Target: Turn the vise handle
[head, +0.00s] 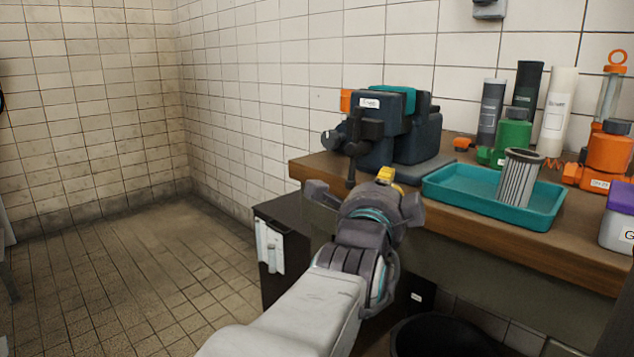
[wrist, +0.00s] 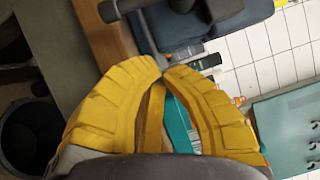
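The blue-grey vise (head: 412,140) stands on the wooden bench, and its body also shows at the top of the wrist view (wrist: 180,28). Its dark handle (head: 351,165) hangs down at the front left of the vise. My gripper (head: 386,174) is just right of the handle's lower end in the head view, at the bench's front edge. In the wrist view its yellow fingers (wrist: 163,67) nearly meet at the tips, with nothing visibly gripped. A grey rod runs down close to the tips. Contact cannot be told.
A teal tray (head: 470,208) holding a pleated filter (head: 520,178) lies right of the vise. Bottles and cylinders (head: 555,112) stand behind it on the bench (head: 560,250). A black bin (head: 450,335) is below. The tiled floor at left is clear.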

